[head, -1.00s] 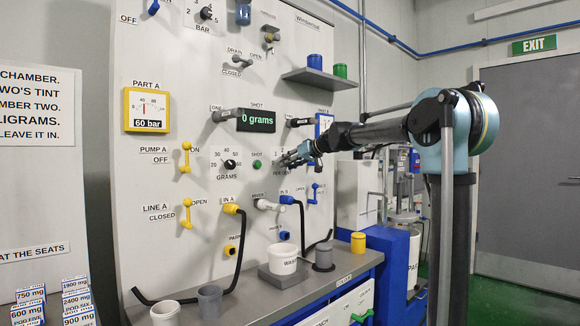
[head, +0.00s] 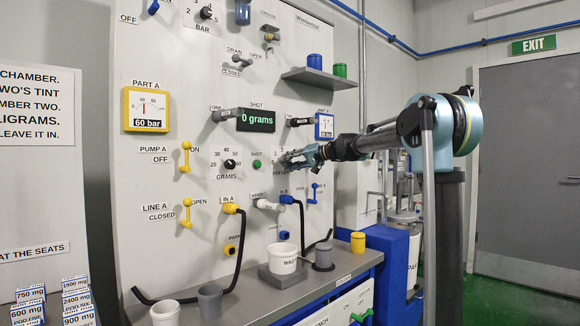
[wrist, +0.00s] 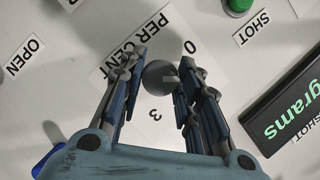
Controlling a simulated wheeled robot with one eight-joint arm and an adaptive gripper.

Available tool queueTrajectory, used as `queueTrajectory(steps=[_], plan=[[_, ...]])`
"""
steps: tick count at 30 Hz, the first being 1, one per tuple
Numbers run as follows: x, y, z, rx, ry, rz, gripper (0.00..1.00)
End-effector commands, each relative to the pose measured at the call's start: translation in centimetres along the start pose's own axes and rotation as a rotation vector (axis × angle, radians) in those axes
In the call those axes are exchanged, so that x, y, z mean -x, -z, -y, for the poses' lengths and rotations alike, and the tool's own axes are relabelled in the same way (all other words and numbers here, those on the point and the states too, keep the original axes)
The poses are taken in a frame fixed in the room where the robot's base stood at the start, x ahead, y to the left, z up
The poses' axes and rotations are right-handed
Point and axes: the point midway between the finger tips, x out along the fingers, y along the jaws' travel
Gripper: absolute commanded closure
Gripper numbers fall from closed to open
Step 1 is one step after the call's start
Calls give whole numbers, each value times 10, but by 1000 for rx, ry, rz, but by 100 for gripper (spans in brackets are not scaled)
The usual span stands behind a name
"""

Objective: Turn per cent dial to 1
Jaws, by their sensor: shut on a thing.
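The per cent dial is a round dark grey knob (wrist: 159,77) in the wrist view, on the white panel beside the PER CENT label (wrist: 132,42). A pale mark on it points toward the right-hand finger in that view. My gripper (wrist: 158,80) is shut on the dial, one finger on each side. In the head view my gripper (head: 284,160) reaches the panel from the right and hides the dial.
A green SHOT button (head: 257,164) and the black grams dial (head: 230,165) sit left of my gripper. The display (head: 256,120) reading 0 grams is above. Blue-handled valves (head: 315,193) and hoses lie below. A shelf with cups (head: 318,79) juts out above.

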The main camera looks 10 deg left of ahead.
Motion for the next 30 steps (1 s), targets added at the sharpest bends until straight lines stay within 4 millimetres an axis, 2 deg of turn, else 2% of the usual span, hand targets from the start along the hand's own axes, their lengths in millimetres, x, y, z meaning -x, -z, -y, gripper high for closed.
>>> queueTrajectory(steps=[19, 20, 22, 30], plan=[[2, 2, -4, -52, 16, -6, 93], [2, 2, -4, -52, 16, -7, 64], [2, 2, -3, -52, 16, -6, 49], [1, 1, -2, -51, 19, -3, 49]])
